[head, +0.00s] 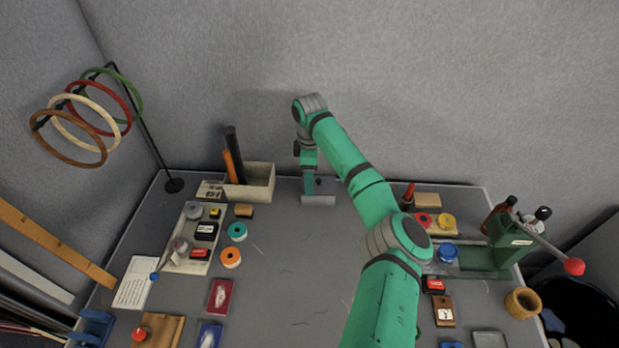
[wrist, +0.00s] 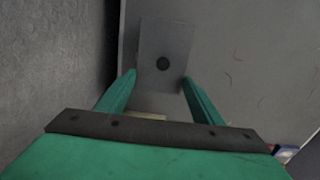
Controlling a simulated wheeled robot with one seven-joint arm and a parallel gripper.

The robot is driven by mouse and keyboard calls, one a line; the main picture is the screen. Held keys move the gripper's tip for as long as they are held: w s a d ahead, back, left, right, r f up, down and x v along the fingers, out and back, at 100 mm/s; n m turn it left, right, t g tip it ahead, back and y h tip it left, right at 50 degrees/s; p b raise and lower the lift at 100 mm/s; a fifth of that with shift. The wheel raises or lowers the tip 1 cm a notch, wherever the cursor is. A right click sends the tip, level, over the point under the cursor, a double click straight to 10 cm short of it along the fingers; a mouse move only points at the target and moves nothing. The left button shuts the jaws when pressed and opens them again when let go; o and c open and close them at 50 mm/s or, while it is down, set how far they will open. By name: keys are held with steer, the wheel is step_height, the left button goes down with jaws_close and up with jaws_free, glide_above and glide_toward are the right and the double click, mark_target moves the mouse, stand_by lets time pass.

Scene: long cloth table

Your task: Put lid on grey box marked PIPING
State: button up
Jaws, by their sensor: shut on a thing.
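My gripper (head: 309,183) is at the far edge of the table, near its middle, pointing down. In the wrist view its two green fingers (wrist: 159,76) are on either side of a flat grey lid (wrist: 163,35) with a round dark knob at its centre. The lid also shows in the head view (head: 318,201) as a grey plate at the gripper's end. I cannot tell whether it touches the table. A small grey box-like thing (head: 490,340) is at the bottom right of the head view, cut by the frame edge. No PIPING marking is legible anywhere.
A pale bin (head: 262,178) with upright rolls stands left of my gripper. A ring stand (head: 173,185) is at the far left. A green lever press (head: 495,245) is at the right. The table's middle (head: 290,260) is mostly clear.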

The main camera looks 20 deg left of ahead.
stand_by(0.3)
steer(key=o, duration=1.5)
steer(key=shift+o, duration=0.2)
step_height(320, 180, up, 7)
stand_by(0.3)
jaws_close()
steer(key=shift+w+d, duration=0.1)
stand_by(1.0)
